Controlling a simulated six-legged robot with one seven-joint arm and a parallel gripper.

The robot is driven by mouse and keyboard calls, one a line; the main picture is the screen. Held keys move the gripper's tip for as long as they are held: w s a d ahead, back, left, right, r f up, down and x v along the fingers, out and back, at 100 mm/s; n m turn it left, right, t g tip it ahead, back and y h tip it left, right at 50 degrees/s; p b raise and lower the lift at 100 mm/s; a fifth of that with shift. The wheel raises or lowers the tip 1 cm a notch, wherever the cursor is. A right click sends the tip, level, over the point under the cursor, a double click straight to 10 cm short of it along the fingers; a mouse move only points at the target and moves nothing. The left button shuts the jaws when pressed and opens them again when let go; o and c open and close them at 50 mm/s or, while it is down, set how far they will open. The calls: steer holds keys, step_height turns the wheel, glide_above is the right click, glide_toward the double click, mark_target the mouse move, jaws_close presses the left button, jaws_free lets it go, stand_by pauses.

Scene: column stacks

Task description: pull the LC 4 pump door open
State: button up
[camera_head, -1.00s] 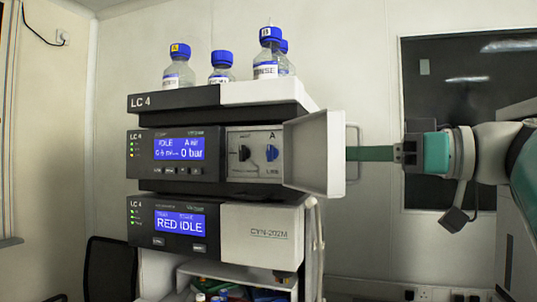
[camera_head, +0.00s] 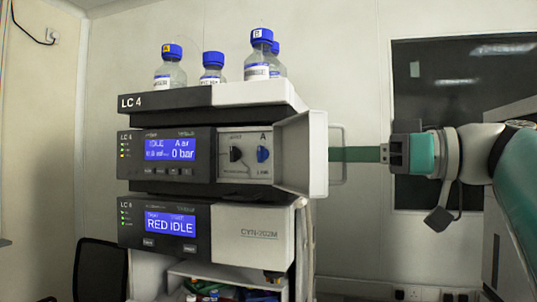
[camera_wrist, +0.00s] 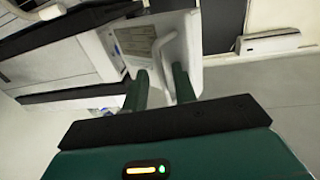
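The LC 4 pump door (camera_head: 293,155) is a pale panel on the right of the pump unit, swung out from its front so that dials behind it show. Its loop handle (camera_head: 343,153) is on the door's right side. My gripper (camera_head: 335,154) reaches in from the right, its green fingers level with the handle and their tips by the door's edge. In the wrist view, the two fingers (camera_wrist: 160,88) stand apart, with the white handle (camera_wrist: 165,55) running down between them, close to the right finger. Whether they touch it is unclear.
Blue-capped bottles (camera_head: 262,58) stand on top of the stack. A lower unit (camera_head: 252,237) with a pale front sits below the pump unit (camera_head: 170,153). A black chair (camera_head: 101,270) is at lower left. Open room lies right of the stack, before a dark window (camera_head: 465,110).

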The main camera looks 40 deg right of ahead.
steer(key=v, duration=1.3)
steer(key=shift+s, duration=0.35)
steer(key=shift+d, duration=0.2)
steer(key=w+a+f+m+g, duration=0.3)
steer(key=w+a+f, duration=0.2)
steer(key=w+f, duration=0.45)
steer(key=w+a+f+m+g, duration=0.2)
steer(key=w+a+f, duration=0.2)
steer(key=w+f, duration=0.6)
steer(key=w+a+f+g+h, duration=0.1)
steer(key=a+f+g+h, duration=0.2)
steer(key=a+f, duration=0.7)
steer(key=w+a+f+g+h, duration=0.2)
steer(key=a+f, duration=0.9)
steer(key=f, duration=0.6)
steer(key=shift+w+f+n+g+h, duration=0.3)
steer(key=shift+n+g+h, duration=0.1)
steer(key=shift+g+h, duration=0.25)
